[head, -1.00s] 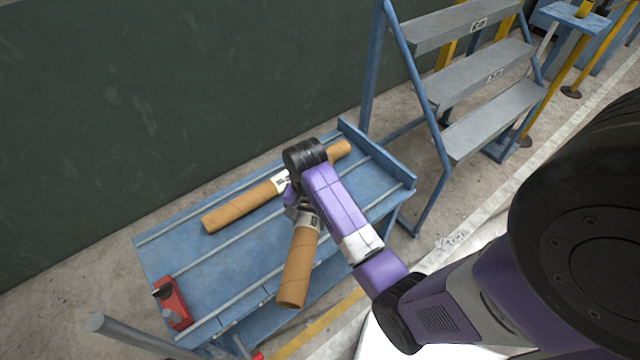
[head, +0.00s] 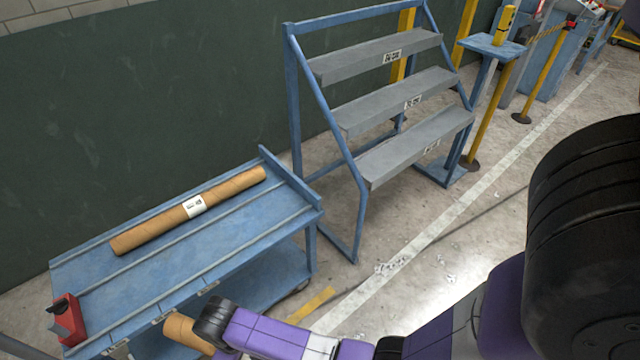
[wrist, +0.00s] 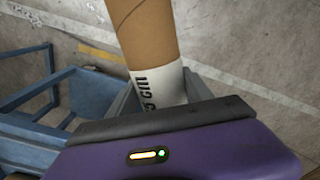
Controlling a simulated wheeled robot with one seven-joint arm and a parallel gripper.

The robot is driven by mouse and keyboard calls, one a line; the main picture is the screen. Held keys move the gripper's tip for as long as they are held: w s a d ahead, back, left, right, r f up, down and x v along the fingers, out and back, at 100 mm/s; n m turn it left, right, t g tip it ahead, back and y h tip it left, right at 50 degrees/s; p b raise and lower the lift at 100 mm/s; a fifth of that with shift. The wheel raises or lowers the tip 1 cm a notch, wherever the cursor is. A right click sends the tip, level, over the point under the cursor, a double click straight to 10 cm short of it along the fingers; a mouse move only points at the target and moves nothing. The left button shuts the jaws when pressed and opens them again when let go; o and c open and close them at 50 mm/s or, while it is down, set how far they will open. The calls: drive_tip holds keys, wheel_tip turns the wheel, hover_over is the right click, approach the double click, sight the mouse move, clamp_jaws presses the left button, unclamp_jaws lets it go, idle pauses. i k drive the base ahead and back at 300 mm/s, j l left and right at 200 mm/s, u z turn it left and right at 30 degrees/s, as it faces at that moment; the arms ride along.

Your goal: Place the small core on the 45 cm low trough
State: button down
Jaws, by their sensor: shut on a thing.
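The small core (head: 185,334), a brown cardboard tube with a white printed label, shows partly at the bottom of the head view, beside the cart's front side. My gripper (wrist: 162,95) is shut on the small core (wrist: 148,28) at its label in the wrist view. The far end of the core is cut off there. The low trough (head: 415,150) is the lowest of three grey tiers on a blue stand, right of the cart in the head view. It looks empty; its label is too small to read. My gripper is well short of it, lower left.
A longer core (head: 150,229) lies on the blue cart (head: 205,258), with a red tool (head: 67,320) at its left end. The middle trough (head: 400,104) and upper trough (head: 375,58) look empty. A yellow post (head: 490,115) stands right of the stand. Floor in front is open.

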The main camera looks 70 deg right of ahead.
sight(416, 139)
drive_tip(key=k+l, duration=0.15)
drive_tip(key=l, duration=0.2)
drive_tip(key=k+l, duration=0.15)
drive_tip(key=l, duration=0.25)
drive_tip(key=k+l, duration=0.15)
drive_tip(key=l, duration=0.2)
drive_tip(key=k+l, duration=0.15)
drive_tip(key=l, duration=0.25)
drive_tip(key=k+l, duration=0.15)
drive_tip(key=l, duration=0.2)
